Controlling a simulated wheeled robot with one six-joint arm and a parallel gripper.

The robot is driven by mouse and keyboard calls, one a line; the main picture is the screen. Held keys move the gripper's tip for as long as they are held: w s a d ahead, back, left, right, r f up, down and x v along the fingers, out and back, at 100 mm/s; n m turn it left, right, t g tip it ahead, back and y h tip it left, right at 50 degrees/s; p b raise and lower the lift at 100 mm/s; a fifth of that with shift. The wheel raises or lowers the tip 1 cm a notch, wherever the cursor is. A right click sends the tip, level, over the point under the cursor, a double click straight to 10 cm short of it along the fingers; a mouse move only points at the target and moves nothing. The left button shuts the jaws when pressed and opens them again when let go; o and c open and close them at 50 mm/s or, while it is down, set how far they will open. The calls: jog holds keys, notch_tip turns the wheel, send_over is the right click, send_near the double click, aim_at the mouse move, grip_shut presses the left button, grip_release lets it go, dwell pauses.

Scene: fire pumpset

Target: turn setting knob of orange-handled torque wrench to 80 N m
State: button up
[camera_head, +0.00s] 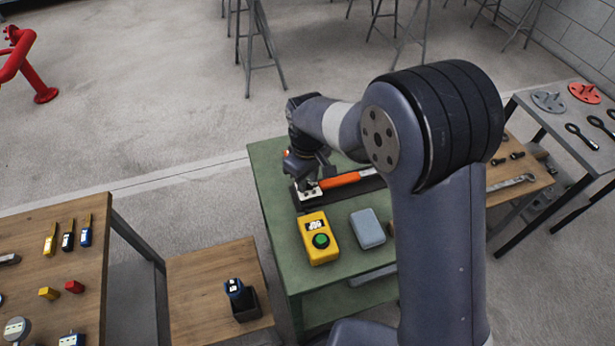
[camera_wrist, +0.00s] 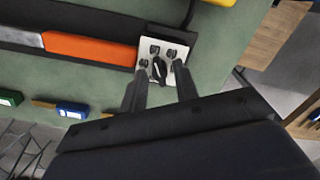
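The torque wrench's orange handle (camera_head: 340,181) lies in a black tray (camera_head: 372,187) on the green table; the handle also shows in the wrist view (camera_wrist: 90,50). At the handle's end is a pale plate (camera_wrist: 150,50) with several small dark marks and a black setting knob (camera_wrist: 160,69). My gripper (camera_wrist: 161,76) is open, its two fingers apart on either side of the knob. I cannot tell whether they touch it. In the head view my gripper (camera_head: 308,178) is over the handle's end and hides the knob. The knob's setting is too small to read.
A yellow box with a green button (camera_head: 319,240) and a grey-blue case (camera_head: 368,228) stand on the green table (camera_head: 274,208) in front of the tray. In the wrist view, small green (camera_wrist: 10,97) and blue (camera_wrist: 72,110) items lie past the tray.

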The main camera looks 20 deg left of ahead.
grip_shut()
dwell(0.3)
jog(key=shift+m, duration=0.3)
jog(key=m, duration=0.5)
jog(key=shift+m, duration=0.4)
jog(key=m, duration=0.5)
jog(key=shift+m, duration=0.3)
dwell(0.3)
grip_release()
